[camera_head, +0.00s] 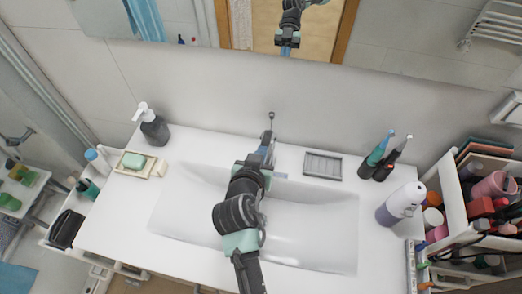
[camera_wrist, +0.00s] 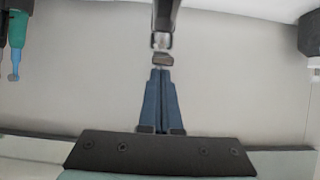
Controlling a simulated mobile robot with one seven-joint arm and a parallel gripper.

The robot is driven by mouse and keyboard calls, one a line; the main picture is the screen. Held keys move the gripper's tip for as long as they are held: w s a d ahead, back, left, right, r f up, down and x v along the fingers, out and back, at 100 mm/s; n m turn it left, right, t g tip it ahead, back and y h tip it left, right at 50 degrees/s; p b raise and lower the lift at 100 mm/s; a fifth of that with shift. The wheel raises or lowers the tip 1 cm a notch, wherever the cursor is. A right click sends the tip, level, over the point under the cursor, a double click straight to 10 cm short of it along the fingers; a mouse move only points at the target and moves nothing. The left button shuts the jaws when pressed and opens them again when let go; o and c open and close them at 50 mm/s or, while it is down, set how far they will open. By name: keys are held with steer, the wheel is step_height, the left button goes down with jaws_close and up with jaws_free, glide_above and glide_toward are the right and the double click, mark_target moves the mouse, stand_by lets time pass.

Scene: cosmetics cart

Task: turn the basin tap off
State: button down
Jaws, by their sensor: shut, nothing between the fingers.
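The basin (camera_head: 310,235) is a white sink set in a white counter. The tap (camera_head: 271,117) stands at its back edge near the wall; only its thin upper part shows in the head view, and my arm hides the rest. My gripper (camera_head: 268,138) reaches over the basin to the tap. In the wrist view my gripper (camera_wrist: 161,73) has its blue fingers together, with nothing between them. Their tips are at or just short of the small end of the tap (camera_wrist: 162,58); I cannot tell whether they touch. No water stream is visible, but the spout area is hidden.
A dark soap dispenser (camera_head: 154,127) and a soap dish (camera_head: 139,165) stand left of the basin. A grey tray (camera_head: 322,165), toothbrush cups (camera_head: 376,165) and a white-purple bottle (camera_head: 401,204) stand right. A full cart (camera_head: 455,208) is farther right. A mirror hangs above.

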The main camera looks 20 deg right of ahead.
steer(key=f+b, duration=0.1)
steer(key=b, duration=0.2)
steer(key=shift+s+a+f, duration=0.1)
steer(key=shift+s+f, duration=0.05)
steer(key=shift+f, duration=0.05)
steer(key=b, duration=0.1)
steer(key=f+t+b, duration=0.1)
steer(key=b, duration=0.1)
steer(key=shift+s+a+h, duration=0.15)
steer(key=shift+s+h, duration=0.1)
steer(key=shift+h, duration=0.05)
steer(key=shift+r, duration=0.15)
steer(key=s+a+r, duration=0.5)
steer(key=s+r, duration=0.2)
steer(key=shift+s+r, duration=0.15)
steer(key=shift+s, duration=0.1)
